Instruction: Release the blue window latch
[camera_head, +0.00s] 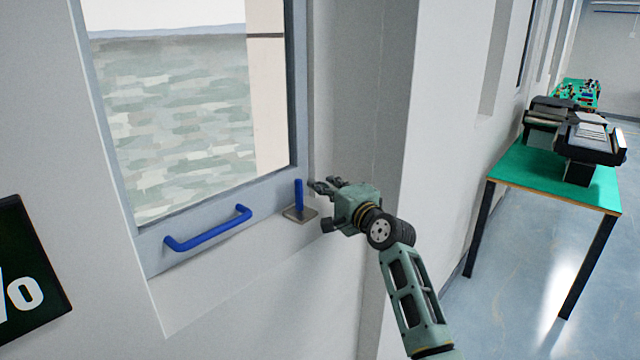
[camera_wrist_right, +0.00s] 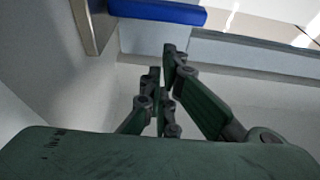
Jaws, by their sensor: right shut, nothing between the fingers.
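The blue window latch (camera_head: 299,194) stands upright on a small metal plate (camera_head: 300,214) at the lower right corner of the window frame. My right gripper (camera_head: 318,186) is just to the right of the latch in the head view, with its fingers pointing left at it. In the right wrist view the fingers (camera_wrist_right: 164,75) are close together and hold nothing. A blue bar (camera_wrist_right: 160,11), which looks like the latch, lies ahead of the fingertips at the top. I cannot tell whether the fingers touch it. My left gripper is not in view.
A blue handle (camera_head: 208,229) is fixed to the lower window frame (camera_head: 150,255), left of the latch. The wall corner (camera_head: 395,120) is close behind my right arm. A green-topped table (camera_head: 530,172) with machines stands at the right. A dark sign (camera_head: 25,270) hangs lower left.

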